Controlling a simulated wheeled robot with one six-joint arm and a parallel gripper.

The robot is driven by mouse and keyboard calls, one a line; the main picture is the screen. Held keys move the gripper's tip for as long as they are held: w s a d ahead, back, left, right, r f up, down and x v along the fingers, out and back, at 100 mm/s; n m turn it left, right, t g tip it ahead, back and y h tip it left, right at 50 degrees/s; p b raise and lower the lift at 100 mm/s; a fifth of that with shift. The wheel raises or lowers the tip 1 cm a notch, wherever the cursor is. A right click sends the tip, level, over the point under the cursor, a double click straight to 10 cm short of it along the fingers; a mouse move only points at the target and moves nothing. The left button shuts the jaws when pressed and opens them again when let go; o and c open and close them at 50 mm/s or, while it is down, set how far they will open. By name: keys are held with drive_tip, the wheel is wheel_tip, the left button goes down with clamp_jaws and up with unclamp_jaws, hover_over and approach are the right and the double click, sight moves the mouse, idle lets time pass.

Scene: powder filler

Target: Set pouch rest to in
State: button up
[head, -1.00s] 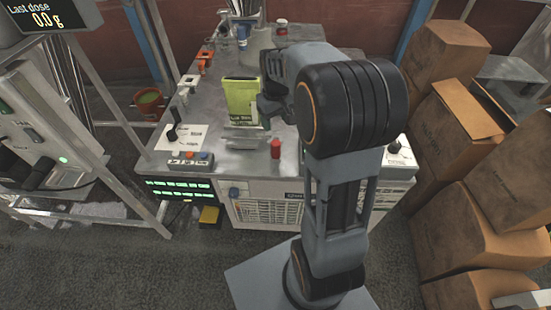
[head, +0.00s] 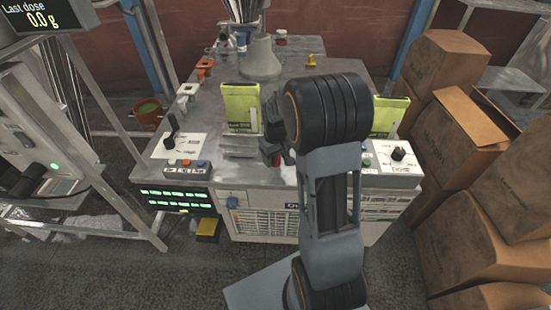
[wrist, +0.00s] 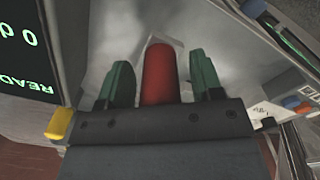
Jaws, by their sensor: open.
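A red upright knob (head: 276,159) stands at the front of the metal bench, right of a grey metal ledge (head: 240,146) below a yellow-green pouch (head: 240,108). I cannot tell whether this knob belongs to the pouch rest, or which position the rest is in. In the wrist view the red knob (wrist: 160,75) lies between the two green fingers of my gripper (wrist: 161,82). The fingers are apart, with gaps on both sides of it. In the head view my gripper (head: 273,152) is low at the knob, partly hidden by my arm.
A black lever (head: 172,130) on a white plate and a button box (head: 187,169) are at the bench's left. A dial panel (head: 398,156) and a second pouch (head: 390,116) are at the right. A grey funnel-shaped filler (head: 260,58) stands behind. Cardboard boxes (head: 455,125) stack at right.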

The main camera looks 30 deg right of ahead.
drive_tip(key=shift+f, duration=0.1)
clamp_jaws()
idle(0.6)
